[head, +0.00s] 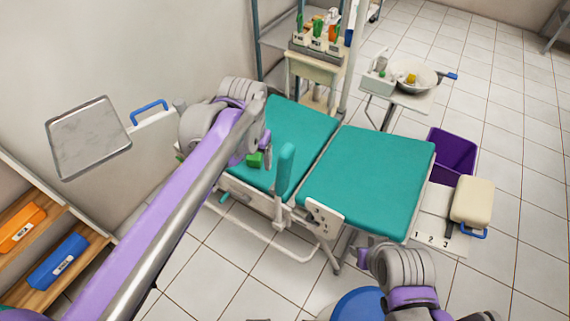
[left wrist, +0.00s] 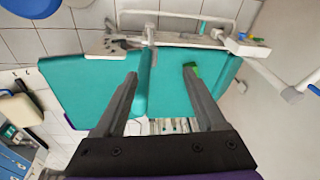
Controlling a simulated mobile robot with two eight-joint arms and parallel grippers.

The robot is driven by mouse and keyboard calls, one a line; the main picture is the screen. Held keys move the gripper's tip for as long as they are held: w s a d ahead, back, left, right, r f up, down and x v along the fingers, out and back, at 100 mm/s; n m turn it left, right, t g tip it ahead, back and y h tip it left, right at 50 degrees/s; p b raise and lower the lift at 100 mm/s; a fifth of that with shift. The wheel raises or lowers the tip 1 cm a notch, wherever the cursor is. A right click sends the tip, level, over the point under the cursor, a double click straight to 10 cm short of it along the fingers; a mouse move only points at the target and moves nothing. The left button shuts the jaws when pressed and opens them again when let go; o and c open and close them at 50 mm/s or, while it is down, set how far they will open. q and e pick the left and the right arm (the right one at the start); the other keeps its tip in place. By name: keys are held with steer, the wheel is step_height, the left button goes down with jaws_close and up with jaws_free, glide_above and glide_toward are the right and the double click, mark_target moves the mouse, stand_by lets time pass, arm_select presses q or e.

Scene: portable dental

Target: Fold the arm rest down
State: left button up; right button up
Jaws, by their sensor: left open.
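The teal arm rest (head: 285,170) stands upright at the near side of the teal dental chair (head: 365,180), by the joint between its two cushions. In the left wrist view the arm rest (left wrist: 147,80) is a narrow teal strip between my open fingers, closer to the left one; I cannot tell any contact. My left gripper (head: 266,150) is over the chair's left cushion, just left of the arm rest; it also shows in the left wrist view (left wrist: 160,75). A small green part (head: 255,160) is beside it.
A metal tray (head: 88,138) is at the left, above shelves with orange (head: 22,228) and blue bins (head: 58,262). A purple bin (head: 453,155) and a cream case (head: 472,203) stand right of the chair. A blue round stool (head: 358,304) is in front.

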mark_target(287, 148)
arm_select(q)
steer(key=w+d, duration=0.2)
steer(key=w+d+f+m+g, duration=0.1)
steer(key=w+d, duration=0.2)
steer(key=w+d+f+m, duration=0.1)
steer(key=w+d, duration=0.1)
steer(key=d, duration=0.1)
steer(key=shift+w+y+b, duration=0.25)
steer(key=shift+y+b, duration=0.05)
steer(key=shift+b, duration=0.1)
steer(key=shift+f+g, duration=0.2)
steer(key=shift+g, duration=0.1)
steer(key=f, duration=1)
steer(key=shift+w+a+f+b, duration=0.25)
steer(key=shift+w+a+b, duration=0.05)
steer(key=shift+a+b, duration=0.1)
jaws_close()
